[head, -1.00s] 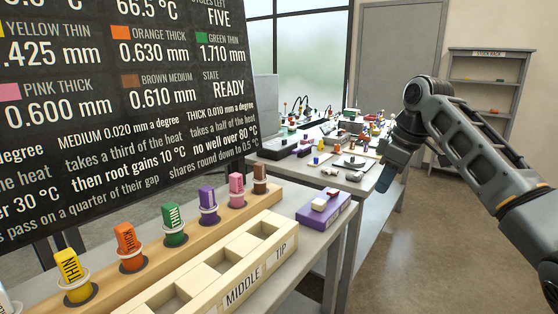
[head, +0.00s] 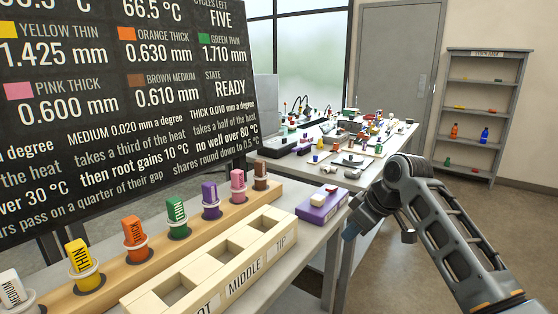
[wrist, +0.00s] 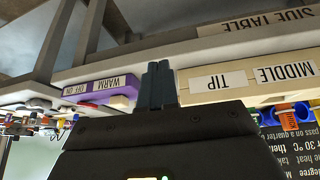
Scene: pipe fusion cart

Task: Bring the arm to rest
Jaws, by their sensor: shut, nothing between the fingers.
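My gripper (head: 352,230) is in the head view just right of the side table's edge, on my bent arm. In the wrist view its two dark fingers (wrist: 158,85) are together with nothing between them. Behind the fingers in that view are the purple warm box (wrist: 92,88) and the wooden tray (wrist: 190,87) with the TIP and MIDDLE labels. The gripper appears apart from both.
The side table bears the wooden tray (head: 213,262), a rack (head: 152,246) of coloured labelled plugs and the purple box (head: 323,205). A cluttered bench (head: 400,130) stands behind. A shelf rack (head: 483,115) stands at the right wall. Floor on the right is clear.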

